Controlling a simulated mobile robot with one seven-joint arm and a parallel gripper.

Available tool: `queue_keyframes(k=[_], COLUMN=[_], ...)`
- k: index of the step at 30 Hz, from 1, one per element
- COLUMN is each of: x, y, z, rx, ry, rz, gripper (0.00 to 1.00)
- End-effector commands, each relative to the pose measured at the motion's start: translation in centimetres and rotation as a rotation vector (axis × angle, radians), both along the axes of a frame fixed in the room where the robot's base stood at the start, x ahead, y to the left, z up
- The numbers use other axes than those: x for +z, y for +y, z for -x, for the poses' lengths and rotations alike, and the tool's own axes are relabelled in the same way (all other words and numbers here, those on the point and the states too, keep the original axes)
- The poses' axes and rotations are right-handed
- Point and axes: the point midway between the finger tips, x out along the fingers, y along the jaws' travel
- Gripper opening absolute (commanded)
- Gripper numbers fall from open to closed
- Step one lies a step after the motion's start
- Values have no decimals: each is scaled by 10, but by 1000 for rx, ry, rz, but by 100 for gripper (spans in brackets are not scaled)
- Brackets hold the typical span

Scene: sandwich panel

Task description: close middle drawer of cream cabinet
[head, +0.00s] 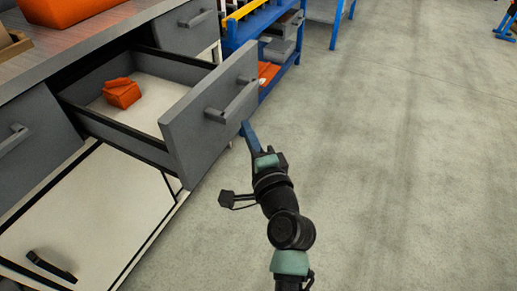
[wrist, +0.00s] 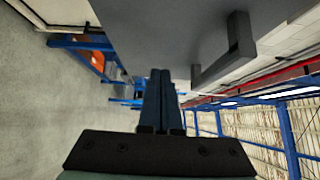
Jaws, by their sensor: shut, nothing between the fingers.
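The middle drawer (head: 207,122) of the cabinet (head: 95,215) is pulled well out, with a dark grey front and a pale inside. Its bar handle (head: 233,102) runs across the front. In the wrist view the grey drawer front (wrist: 165,30) fills the top, with the handle (wrist: 225,58) at the right. My gripper (head: 245,128) is in front of the drawer front, near its right end and just below the handle. I cannot tell whether it touches. The wrist view shows the blue fingers (wrist: 160,95) together and empty.
An orange object (head: 121,93) lies in the open drawer. Closed grey drawers flank it at left (head: 30,145) and behind (head: 185,25). A cream door (head: 85,225) is below. A blue rack (head: 262,30) stands beyond. The concrete floor (head: 400,150) at right is free.

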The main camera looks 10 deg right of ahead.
Motion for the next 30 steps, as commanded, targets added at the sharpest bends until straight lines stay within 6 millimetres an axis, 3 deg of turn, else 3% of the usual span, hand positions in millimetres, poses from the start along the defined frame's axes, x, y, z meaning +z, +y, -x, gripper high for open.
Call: queue_keyframes(k=[6, 23, 30], x=[0, 1, 3], y=[23, 28, 49], z=[-14, -18, -32], rx=[4, 3, 8], ry=[2, 0, 1], rz=[1, 1, 1], gripper=[0, 0, 0])
